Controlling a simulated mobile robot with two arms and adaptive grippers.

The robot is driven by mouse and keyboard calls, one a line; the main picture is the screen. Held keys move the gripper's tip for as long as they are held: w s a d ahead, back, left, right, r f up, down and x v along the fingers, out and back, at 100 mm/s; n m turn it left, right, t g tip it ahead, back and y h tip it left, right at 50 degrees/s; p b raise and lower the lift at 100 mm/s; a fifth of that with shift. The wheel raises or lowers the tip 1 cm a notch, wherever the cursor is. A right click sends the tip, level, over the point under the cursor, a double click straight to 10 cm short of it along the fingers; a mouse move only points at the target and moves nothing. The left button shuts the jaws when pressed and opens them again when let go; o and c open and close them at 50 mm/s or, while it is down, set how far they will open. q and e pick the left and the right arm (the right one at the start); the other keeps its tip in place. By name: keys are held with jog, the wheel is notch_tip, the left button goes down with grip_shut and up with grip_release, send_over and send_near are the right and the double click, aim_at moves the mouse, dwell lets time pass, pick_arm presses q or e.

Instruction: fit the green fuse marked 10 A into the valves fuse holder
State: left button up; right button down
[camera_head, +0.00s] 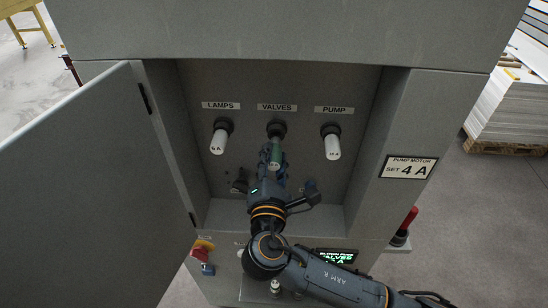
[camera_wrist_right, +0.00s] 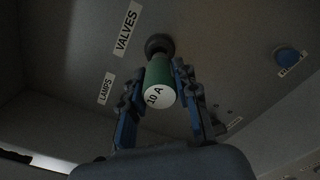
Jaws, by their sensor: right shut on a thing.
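The green fuse (camera_head: 276,151) points out from the black valves fuse holder (camera_head: 276,128), under the VALVES label. In the right wrist view the fuse (camera_wrist_right: 158,72) shows its white end marked 10 A, and its far end meets the dark holder (camera_wrist_right: 159,43). How deep it sits in the holder cannot be told. My right gripper (camera_head: 272,160) reaches up from below and is shut on the fuse, with one blue finger on each side in the right wrist view (camera_wrist_right: 160,95). My left gripper is not in view.
White fuses stick out of the lamps holder (camera_head: 218,142) on the left and the pump holder (camera_head: 332,146) on the right. The open cabinet door (camera_head: 85,190) fills the left. A red-handled lever (camera_head: 408,222) is at the right side. A lit display (camera_head: 336,256) sits below the recess.

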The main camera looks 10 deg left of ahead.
aim_at(275, 147)
jog(key=shift+w, duration=0.2)
jog(key=shift+w, duration=0.35)
jog(key=shift+w, duration=1.5)
jog(key=c, duration=0.9)
grip_release()
jog(key=shift+c, duration=0.2)
jog(key=shift+s, duration=0.15)
jog(key=s, duration=1.1)
jog(key=shift+s+d, duration=0.15)
jog(key=shift+s, duration=0.2)
